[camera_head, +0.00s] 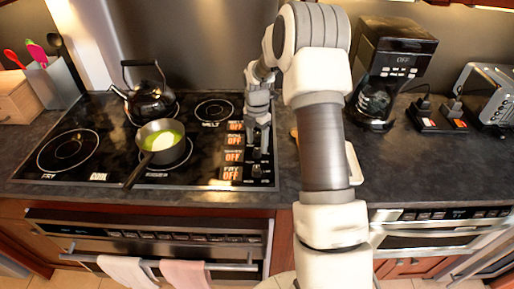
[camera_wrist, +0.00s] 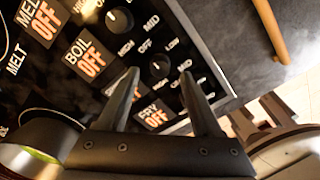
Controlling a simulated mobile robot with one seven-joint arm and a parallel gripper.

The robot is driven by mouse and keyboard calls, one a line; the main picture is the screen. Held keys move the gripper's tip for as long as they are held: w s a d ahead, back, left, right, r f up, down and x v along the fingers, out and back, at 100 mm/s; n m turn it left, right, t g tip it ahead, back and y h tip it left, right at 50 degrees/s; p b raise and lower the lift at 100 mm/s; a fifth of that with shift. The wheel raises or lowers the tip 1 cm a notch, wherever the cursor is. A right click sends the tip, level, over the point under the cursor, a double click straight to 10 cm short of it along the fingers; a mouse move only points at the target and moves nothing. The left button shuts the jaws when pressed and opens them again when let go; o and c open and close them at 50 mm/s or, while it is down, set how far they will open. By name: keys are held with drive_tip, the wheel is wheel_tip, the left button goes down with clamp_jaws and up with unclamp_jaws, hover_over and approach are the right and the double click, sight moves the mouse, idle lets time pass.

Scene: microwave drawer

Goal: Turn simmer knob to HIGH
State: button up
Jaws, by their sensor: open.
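The simmer knob is the round black knob (camera_wrist: 160,65) in the wrist view, between my two fingertips as seen there. Its pointer direction is too small to read. My gripper (camera_wrist: 160,76) is open, with one finger on each side of the knob; whether either touches it I cannot tell. The SIMMER label is mostly hidden behind the left finger. In the head view my gripper (camera_head: 260,145) points down over the knob column at the stove's right side. The orange OFF display of the simmer row (camera_head: 232,157) is lit there.
A pan (camera_head: 162,148) with green contents and a black kettle (camera_head: 150,98) stand on the stove. A coffee maker (camera_head: 385,75) stands right of my arm.

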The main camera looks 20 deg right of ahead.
sight(257, 151)
drive_tip(key=shift+f, duration=1.65)
clamp_jaws()
